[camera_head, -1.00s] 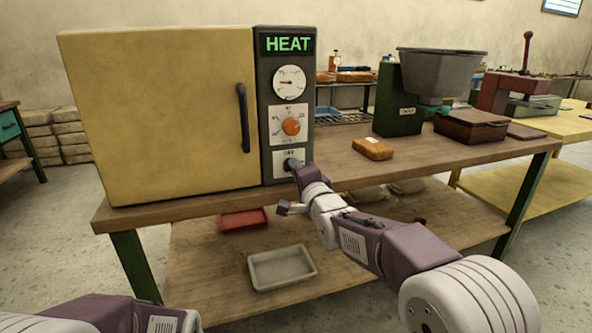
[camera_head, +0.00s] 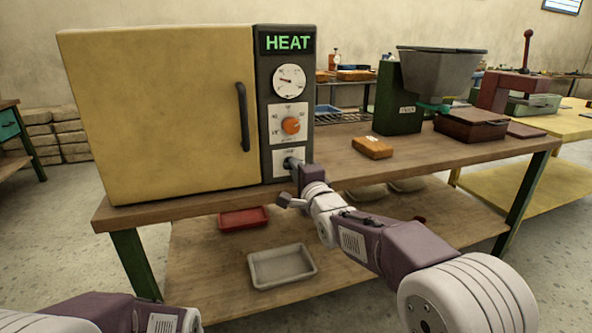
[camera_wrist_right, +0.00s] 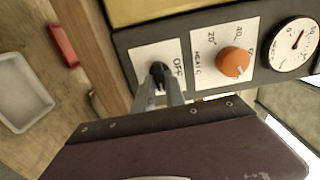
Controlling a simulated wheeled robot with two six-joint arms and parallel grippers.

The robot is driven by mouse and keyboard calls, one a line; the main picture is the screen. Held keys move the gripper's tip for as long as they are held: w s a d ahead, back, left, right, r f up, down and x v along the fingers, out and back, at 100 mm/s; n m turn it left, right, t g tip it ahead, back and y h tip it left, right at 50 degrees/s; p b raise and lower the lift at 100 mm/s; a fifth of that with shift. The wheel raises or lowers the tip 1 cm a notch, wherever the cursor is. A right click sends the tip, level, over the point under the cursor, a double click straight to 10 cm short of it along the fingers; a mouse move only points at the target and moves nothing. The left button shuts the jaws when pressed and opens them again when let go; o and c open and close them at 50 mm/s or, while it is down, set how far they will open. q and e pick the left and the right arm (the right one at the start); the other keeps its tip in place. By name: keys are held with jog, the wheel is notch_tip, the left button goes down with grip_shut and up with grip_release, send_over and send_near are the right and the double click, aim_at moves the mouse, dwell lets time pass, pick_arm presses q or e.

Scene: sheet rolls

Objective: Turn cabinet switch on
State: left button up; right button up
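The cabinet (camera_head: 160,110) has a yellow door and a dark control panel at its right side. The panel carries a green lit HEAT sign (camera_head: 287,43), a round gauge (camera_head: 289,82), an orange knob (camera_head: 291,126) and the small switch at the bottom. In the right wrist view the black switch (camera_wrist_right: 158,69) stands on a white plate marked OFF. My right gripper (camera_wrist_right: 164,85) has its two grey fingertips closed about the switch and partly hides it. It also shows at the panel's foot in the head view (camera_head: 291,163). My left gripper is out of view.
The cabinet stands on a wooden bench (camera_head: 345,165). An orange-brown block (camera_head: 372,147) and a green machine with a grey hopper (camera_head: 440,75) are to the right. A red tray (camera_head: 243,217) and a grey tray (camera_head: 282,266) lie on the lower shelf.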

jog(key=o, duration=0.4)
jog(key=shift+c, duration=0.2)
jog(key=p+v, duration=0.2)
jog(key=v, duration=0.7)
